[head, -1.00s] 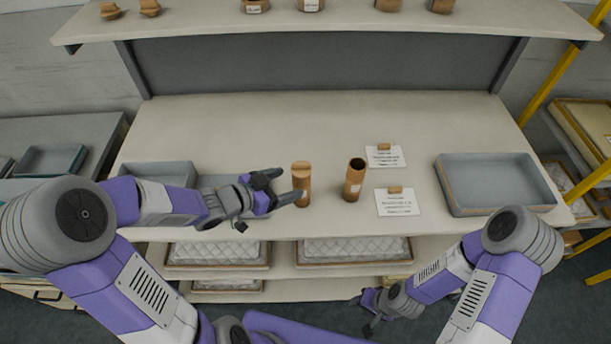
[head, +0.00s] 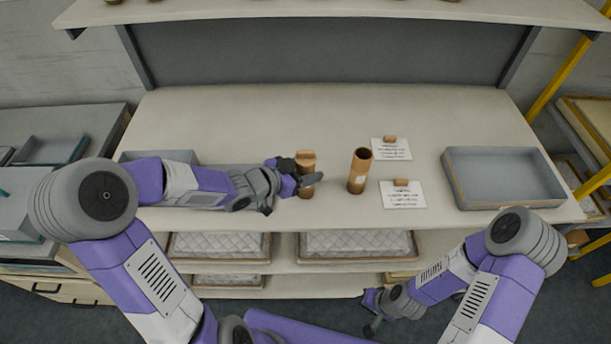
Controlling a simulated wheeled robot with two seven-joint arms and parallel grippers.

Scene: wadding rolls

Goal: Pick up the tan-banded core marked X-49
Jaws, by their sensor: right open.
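Two brown cardboard-like cores stand upright on the pale worktop. The left core (head: 306,159) has a lighter, wider top, and its lower part is partly covered by my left gripper. The right core (head: 359,171) has a dark open top and a small pale label too small to read. I cannot tell which is marked X-49. My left gripper (head: 297,173) is at the left core, one finger across its front and the other at its left rear; whether they press on it is unclear. My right gripper (head: 371,312) is open and empty, low in front of the bench.
Two white cards (head: 391,149) (head: 404,196) with small brown blocks lie right of the cores. A grey tray (head: 447,178) sits at the right; another (head: 160,155) is partly behind my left arm. A shelf (head: 330,12) overhangs the back. Quilted pads (head: 357,243) lie below.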

